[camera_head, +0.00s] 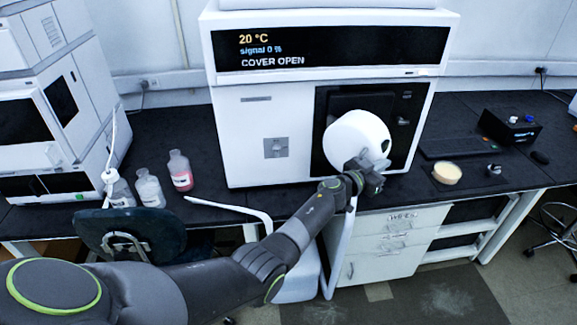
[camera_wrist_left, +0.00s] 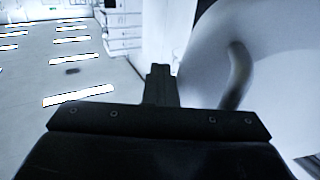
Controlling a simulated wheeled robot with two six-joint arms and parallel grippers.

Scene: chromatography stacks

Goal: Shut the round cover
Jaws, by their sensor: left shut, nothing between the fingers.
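The round cover (camera_head: 350,136) is a white disc-like dome standing out in front of the dark square recess (camera_head: 398,105) of the white instrument. The instrument's display (camera_head: 285,50) reads "COVER OPEN". My left gripper (camera_head: 376,172) is shut and empty at the lower right edge of the cover, partly in front of it. My right gripper is out of view.
Bottles, one with pink liquid (camera_head: 181,172), stand on the black bench left of the instrument. A dark chair back (camera_head: 130,232) stands in front.

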